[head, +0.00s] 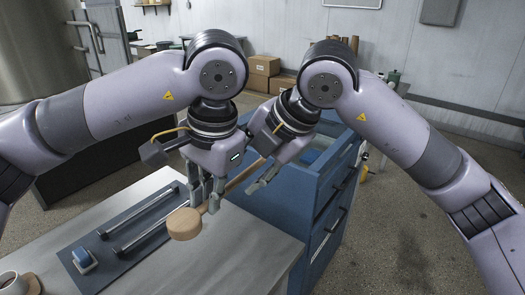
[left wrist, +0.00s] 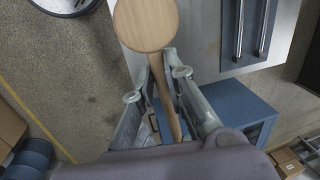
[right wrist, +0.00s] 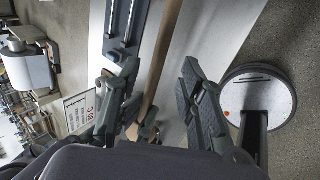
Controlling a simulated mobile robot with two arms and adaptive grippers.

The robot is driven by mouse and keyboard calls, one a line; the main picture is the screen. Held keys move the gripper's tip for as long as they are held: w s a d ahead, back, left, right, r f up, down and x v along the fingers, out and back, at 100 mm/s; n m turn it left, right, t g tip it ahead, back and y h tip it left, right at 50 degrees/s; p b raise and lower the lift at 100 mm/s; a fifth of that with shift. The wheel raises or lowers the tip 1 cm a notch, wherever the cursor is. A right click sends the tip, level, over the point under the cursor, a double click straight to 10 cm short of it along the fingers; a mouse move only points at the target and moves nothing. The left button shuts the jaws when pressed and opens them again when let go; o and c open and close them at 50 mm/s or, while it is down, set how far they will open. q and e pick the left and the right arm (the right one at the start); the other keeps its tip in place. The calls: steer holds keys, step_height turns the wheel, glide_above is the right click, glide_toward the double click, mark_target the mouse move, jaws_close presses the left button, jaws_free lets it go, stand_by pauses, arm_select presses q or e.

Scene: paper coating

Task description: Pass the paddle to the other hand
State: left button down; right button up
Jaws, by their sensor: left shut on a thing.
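The wooden paddle has a round flat head (head: 184,224) and a long handle running up to the right in the head view. My left gripper (head: 207,193) is shut on the handle near the head and holds the paddle over the table. In the left wrist view the round head (left wrist: 146,25) sticks out past the fingers, with the handle between them. My right gripper (head: 262,178) is open at the far part of the handle. In the right wrist view the handle (right wrist: 155,75) runs between its spread fingers, nearer the left one, and they are not closed on it.
A blue mat (head: 110,262) with two metal bars and a small blue-white block lies on the light table (head: 240,255). A blue drawer cabinet (head: 325,200) stands behind and right of the table. The table's front right is clear.

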mark_target(239, 180)
steer(key=shift+x, duration=1.65)
steer(key=shift+c, duration=0.5)
jaws_close()
arm_select(q)
steer(key=c, duration=1.5)
jaws_free()
steer(key=shift+c, duration=0.2)
steer(key=shift+r, duration=0.15)
